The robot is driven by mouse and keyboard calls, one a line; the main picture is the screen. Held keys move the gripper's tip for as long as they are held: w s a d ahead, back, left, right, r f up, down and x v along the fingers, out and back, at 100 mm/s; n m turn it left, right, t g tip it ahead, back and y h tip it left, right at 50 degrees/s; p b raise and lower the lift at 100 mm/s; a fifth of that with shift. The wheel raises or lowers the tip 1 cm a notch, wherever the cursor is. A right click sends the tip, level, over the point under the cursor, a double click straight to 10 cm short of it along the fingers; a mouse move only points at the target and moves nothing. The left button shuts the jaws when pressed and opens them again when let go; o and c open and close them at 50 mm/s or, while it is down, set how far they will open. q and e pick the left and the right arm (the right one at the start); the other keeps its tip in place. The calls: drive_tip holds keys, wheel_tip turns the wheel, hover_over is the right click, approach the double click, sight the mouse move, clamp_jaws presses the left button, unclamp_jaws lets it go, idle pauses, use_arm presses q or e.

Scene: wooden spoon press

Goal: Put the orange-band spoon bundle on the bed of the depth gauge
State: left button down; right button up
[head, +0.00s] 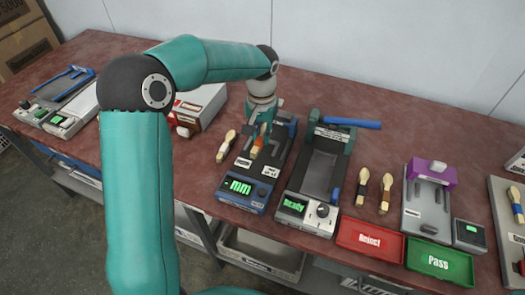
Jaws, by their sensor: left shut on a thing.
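My left gripper (265,127) reaches down over the blue and dark device with the green "mm" display, which looks like the depth gauge (242,192). It is shut on the orange-band spoon bundle (259,143), pale wood with an orange band. The bundle is tilted in the picture, over the gauge's bed. I cannot tell whether it touches the bed; the gripper and wrist hide part of both. My right gripper is not in view.
A press with a "Ready" display (308,190) stands right beside the gauge. A loose bundle (226,147) lies left of it. Bundles (386,193), a red Reject tray (369,242), a green Pass tray (440,262) and a purple-topped device (432,175) are to the right.

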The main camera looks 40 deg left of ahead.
sight(262, 158)
use_arm(q)
wheel_tip(262, 158, down, 6)
drive_tip(key=shift+s, duration=0.1)
drive_tip(key=shift+f, duration=0.5)
drive_tip(key=c, duration=1.2)
unclamp_jaws()
drive_tip(key=shift+f, duration=0.1)
drive_tip(key=shift+o, duration=0.2)
drive_tip(key=shift+r, duration=0.2)
wheel_tip(262, 158, up, 12)
drive_tip(key=shift+f, duration=0.1)
